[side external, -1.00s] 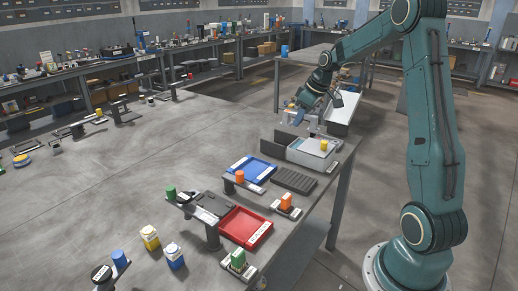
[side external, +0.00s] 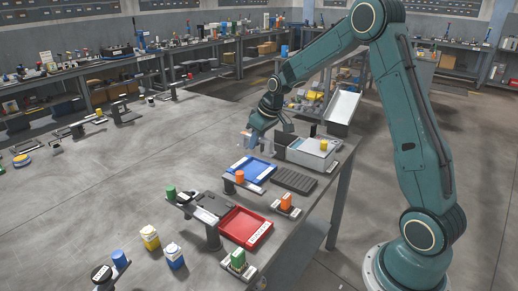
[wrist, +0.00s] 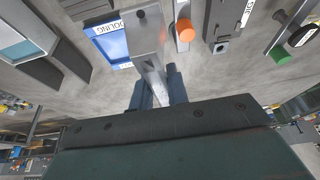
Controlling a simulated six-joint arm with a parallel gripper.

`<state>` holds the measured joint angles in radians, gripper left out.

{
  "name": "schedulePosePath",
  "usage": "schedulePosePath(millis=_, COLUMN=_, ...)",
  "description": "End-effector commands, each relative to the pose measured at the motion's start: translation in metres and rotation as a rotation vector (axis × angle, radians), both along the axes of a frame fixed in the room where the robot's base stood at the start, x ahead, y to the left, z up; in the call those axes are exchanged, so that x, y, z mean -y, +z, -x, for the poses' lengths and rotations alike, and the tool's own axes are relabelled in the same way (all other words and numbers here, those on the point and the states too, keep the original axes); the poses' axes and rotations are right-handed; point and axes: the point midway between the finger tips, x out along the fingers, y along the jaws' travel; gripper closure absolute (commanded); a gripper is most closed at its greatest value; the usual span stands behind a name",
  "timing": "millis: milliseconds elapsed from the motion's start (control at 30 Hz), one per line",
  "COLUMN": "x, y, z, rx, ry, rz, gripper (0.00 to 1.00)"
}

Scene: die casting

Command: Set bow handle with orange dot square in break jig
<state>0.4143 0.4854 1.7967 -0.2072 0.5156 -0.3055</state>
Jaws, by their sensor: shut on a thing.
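My gripper (side external: 257,140) is raised beyond the blue cooling tray (side external: 262,164), to the left of the grey bin. In the wrist view its two blue-grey fingers (wrist: 157,90) are closed on a pale grey metal part (wrist: 149,62), taken as the bow handle. The part reaches forward from between the fingers and partly covers the blue tray (wrist: 113,48); I see no orange dot on it. A low fixture with an orange knob (side external: 240,177) stands on the tray's near side; its knob also shows in the wrist view (wrist: 183,30). I cannot tell which fixture is the break jig.
A grey bin (side external: 310,157) with a yellow knob stands at the bench's right edge. A dark ribbed mat (side external: 294,180), a red tray (side external: 246,226) and a fixture with a green knob (side external: 171,192) are nearer the camera.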

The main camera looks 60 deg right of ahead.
Motion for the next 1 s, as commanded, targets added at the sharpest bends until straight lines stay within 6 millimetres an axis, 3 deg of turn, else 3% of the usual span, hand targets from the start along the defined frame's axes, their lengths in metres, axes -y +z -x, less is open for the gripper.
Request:
schedulePosePath(millis=400, x=-0.104, y=-0.036, z=-0.03, rx=0.004, ry=-0.018, rz=0.011, gripper=1.0)
schedulePosePath(millis=600, x=-0.143, y=-0.048, z=-0.035, rx=0.01, ry=-0.024, rz=0.018, gripper=1.0)
schedulePosePath(millis=800, x=-0.161, y=-0.053, z=-0.036, rx=0.017, ry=-0.028, rz=0.023, gripper=1.0)
schedulePosePath(millis=1000, x=-0.164, y=-0.054, z=-0.036, rx=0.02, ry=-0.031, rz=0.024, gripper=1.0)
